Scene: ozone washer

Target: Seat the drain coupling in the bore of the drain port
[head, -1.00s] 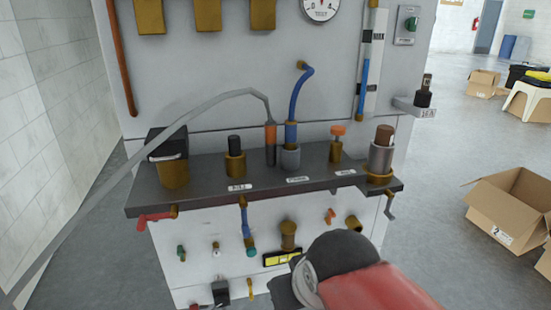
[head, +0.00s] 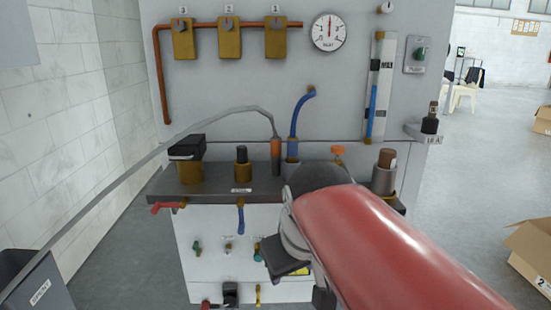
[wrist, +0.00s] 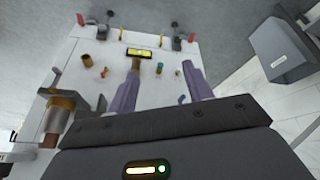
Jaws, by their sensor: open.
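I cannot tell for sure which part is the drain coupling or the drain port; no readable label names either. In the wrist view, a brass stub (wrist: 136,64) by a yellow plate (wrist: 140,51) lies just beyond the left fingertip. A shorter brass piece (wrist: 160,68) and a teal fitting (wrist: 178,73) show between the fingers. My arm hides much of that panel in the head view.
A dark shelf (head: 216,193) juts from the panel, holding a black-capped brass socket (head: 243,172), an orange-sleeved grey hose (head: 276,150) and a brown-topped cylinder (head: 385,177). A grey bin (head: 45,285) stands lower left. Cardboard boxes (head: 532,250) lie right on open floor.

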